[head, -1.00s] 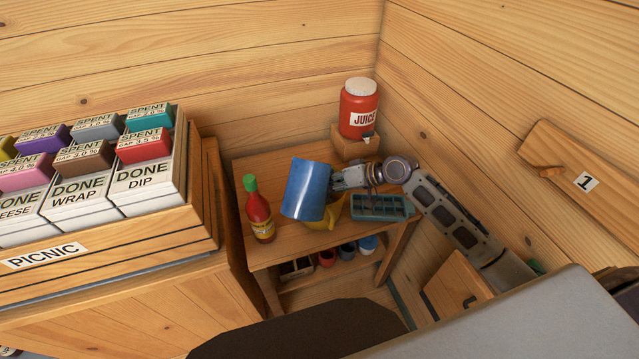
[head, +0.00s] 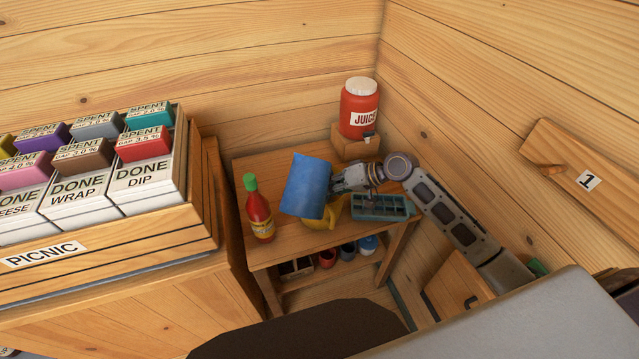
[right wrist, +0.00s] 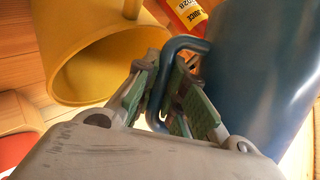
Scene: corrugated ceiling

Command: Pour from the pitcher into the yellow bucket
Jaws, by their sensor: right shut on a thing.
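The blue pitcher (head: 306,187) is held in the air over the small wooden table and leans slightly. My right gripper (head: 343,181) is shut on its handle; the right wrist view shows the fingers (right wrist: 175,95) around the blue handle, with the pitcher's body (right wrist: 262,70) to the right. The yellow bucket (head: 335,212) is mostly hidden behind and below the pitcher in the head view. In the right wrist view the bucket (right wrist: 90,55) shows its wide opening and looks empty where visible. No liquid is seen. My left gripper is in no frame.
A red sauce bottle (head: 259,210) stands left of the pitcher. A blue-grey compartment tray (head: 383,207) lies right of the bucket. A red juice dispenser (head: 359,110) stands on a wooden block behind. The lower shelf holds several small containers. Walls close off the back and right.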

